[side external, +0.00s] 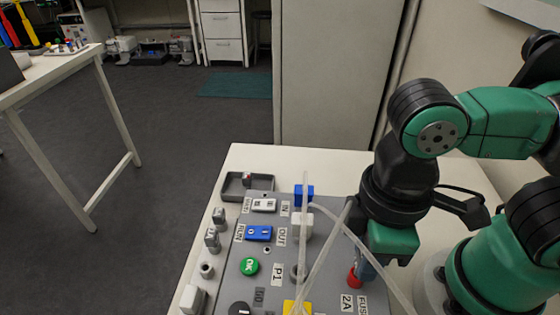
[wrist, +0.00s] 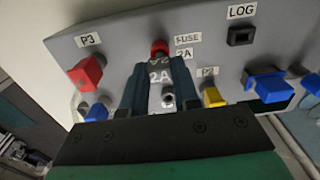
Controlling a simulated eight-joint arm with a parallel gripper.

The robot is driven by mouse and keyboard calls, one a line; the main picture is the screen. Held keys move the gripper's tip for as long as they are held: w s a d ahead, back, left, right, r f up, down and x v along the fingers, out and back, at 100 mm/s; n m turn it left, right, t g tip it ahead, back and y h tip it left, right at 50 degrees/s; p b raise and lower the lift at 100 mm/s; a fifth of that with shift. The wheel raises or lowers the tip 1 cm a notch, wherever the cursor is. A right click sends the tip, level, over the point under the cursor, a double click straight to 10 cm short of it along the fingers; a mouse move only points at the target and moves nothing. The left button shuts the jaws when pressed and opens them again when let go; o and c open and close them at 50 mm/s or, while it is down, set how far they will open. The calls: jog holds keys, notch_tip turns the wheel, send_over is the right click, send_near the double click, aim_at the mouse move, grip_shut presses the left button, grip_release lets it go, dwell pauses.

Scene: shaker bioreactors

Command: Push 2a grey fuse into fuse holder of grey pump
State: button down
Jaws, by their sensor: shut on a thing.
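The grey pump (side external: 228,272) is a grey panel on the table, and it also fills the upper part of the wrist view (wrist: 130,42). My gripper (side external: 366,270) is low over the pump's right side, by the FUSE 2A label. In the wrist view my gripper (wrist: 160,66) has its two dark fingers closed around a grey piece marked 2A, the grey fuse (wrist: 160,78). A red round part (wrist: 160,48) shows at the fingertips beside the FUSE label; it also shows in the side view (side external: 354,279). The fuse holder's opening is hidden, so seating depth cannot be told.
Clear tubes (side external: 318,250) rise beside my gripper. A blue connector (side external: 304,194), a white connector (side external: 301,226) and a green OK button (side external: 249,266) are on the pump. The table's back right is bare.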

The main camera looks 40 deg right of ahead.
jog(key=shift+f, duration=0.75)
dwell(1.0)
jog(key=c, duration=0.6)
grip_release()
jog(key=shift+r, duration=2.8)
jog(key=w+d+m+t, duration=0.1)
jog(key=w, duration=0.1)
jog(key=w+d+f+m+t+y, duration=0.1)
jog(key=w+d+m, duration=0.1)
jog(key=w, duration=0.1)
jog(key=w+d+m+t, duration=0.1)
jog(key=w, duration=0.2)
jog(key=shift+w+d+f+m, duration=0.15)
jog(key=shift+w+f+m, duration=0.05)
jog(key=shift+f+m, duration=0.2)
jog(key=w+d+m+t, duration=0.1)
jog(key=d, duration=0.1)
jog(key=w+d+m+t, duration=0.1)
jog(key=w+d, duration=0.1)
jog(key=d, duration=0.1)
jog(key=w+d+m+t+h, duration=0.1)
jog(key=w+d+m+t, duration=0.1)
jog(key=d, duration=0.1)
jog(key=shift+w+d, duration=0.15)
jog(key=shift+w, duration=0.1)
